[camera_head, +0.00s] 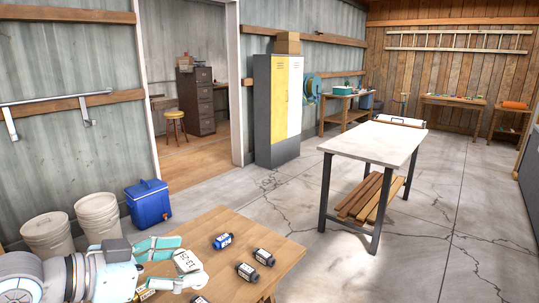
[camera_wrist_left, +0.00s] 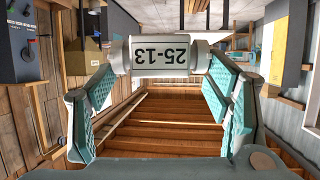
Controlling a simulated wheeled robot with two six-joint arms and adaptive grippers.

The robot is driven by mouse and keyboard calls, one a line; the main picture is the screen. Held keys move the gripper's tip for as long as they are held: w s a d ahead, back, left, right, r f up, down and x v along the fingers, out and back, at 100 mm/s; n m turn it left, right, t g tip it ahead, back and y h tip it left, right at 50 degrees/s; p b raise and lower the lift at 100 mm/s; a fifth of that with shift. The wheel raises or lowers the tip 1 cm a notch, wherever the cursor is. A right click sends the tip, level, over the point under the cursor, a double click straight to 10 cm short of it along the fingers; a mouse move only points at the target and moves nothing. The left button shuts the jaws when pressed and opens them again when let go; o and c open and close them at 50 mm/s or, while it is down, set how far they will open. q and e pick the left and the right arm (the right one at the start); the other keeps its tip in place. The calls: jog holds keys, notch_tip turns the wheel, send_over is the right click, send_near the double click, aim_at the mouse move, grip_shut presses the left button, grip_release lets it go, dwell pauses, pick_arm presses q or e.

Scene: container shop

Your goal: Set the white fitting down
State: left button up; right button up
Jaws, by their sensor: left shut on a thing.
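The head view does not make clear how high the fitting is above the tabletop. My right gripper is not in view.
A blue cooler (camera_head: 149,204) and white buckets (camera_head: 47,235) stand beyond the table.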

pick_arm(q)
jog(key=s+a+f+m+g+h, duration=0.1)
jog(key=s+a+f, duration=0.1)
jog(key=s+f, duration=0.7)
jog(key=shift+a+f+g+p, duration=0.2)
jog(key=shift+f+g+p, duration=0.1)
jog(key=shift+f+p, duration=0.25)
